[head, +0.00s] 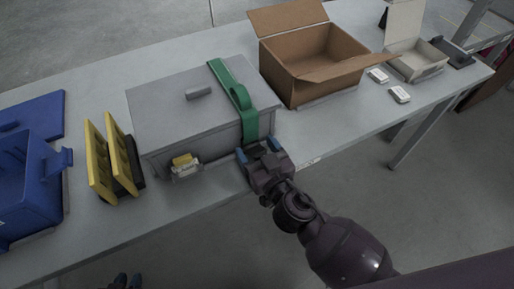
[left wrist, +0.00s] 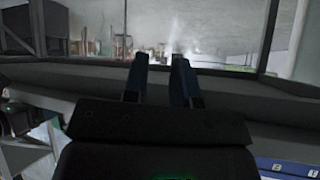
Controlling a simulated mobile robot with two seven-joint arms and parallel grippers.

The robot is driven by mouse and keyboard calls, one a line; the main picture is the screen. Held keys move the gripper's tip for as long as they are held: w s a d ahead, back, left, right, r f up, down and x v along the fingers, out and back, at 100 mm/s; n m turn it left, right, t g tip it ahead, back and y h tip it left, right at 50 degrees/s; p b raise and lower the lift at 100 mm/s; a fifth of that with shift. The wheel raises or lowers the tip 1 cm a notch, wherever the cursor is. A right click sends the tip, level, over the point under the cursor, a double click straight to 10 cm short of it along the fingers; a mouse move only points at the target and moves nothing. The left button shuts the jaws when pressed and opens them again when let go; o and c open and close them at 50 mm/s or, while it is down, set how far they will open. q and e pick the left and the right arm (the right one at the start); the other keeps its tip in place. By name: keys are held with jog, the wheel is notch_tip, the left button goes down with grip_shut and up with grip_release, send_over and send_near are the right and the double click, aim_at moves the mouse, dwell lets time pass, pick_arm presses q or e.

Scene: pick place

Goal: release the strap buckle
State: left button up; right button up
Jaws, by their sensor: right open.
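A grey case (head: 185,115) with a lid handle lies on the table. A green strap (head: 219,73) runs over its lid and down its front, with a raised green part (head: 240,97) near the front edge. I cannot tell which part is the buckle. My right gripper (head: 258,150) is open at the strap's lower end on the case front, its blue fingertips to either side of the strap; contact is unclear. My left gripper (left wrist: 160,78) shows only in the left wrist view, open with an empty gap between its fingers.
A yellow-and-clear piece (head: 184,164) is at the case's front. Yellow-and-black pieces (head: 113,160) and a blue bin (head: 30,190) stand left. An open cardboard box (head: 310,62), white small items (head: 399,94) and a pale open box (head: 418,62) stand right. The table's (head: 335,118) front edge is near my right gripper.

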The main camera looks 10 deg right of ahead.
pick_arm(q)
jog(key=shift+r, duration=0.1)
pick_arm(e)
jog(key=shift+c, duration=0.2)
jog(key=c, duration=0.9)
jog(key=shift+s+a+f+b, duration=0.15)
jog(key=shift+f+b, duration=0.35)
jog(key=shift+b, duration=1.1)
jog(key=shift+t+y+b, duration=0.3)
jog(key=shift+t+b, duration=0.1)
jog(key=shift+b, duration=0.35)
jog(key=shift+r+b, duration=0.15)
jog(key=shift+b, duration=0.25)
jog(key=shift+d+r, duration=0.2)
jog(key=shift+r, duration=0.05)
jog(key=o, duration=0.9)
pick_arm(q)
jog(key=f, duration=0.3)
jog(key=shift+s+d+f+m, duration=0.1)
jog(key=shift+s+f+m, duration=0.1)
jog(key=shift+f+m, duration=0.2)
pick_arm(e)
jog(key=shift+o, duration=0.2)
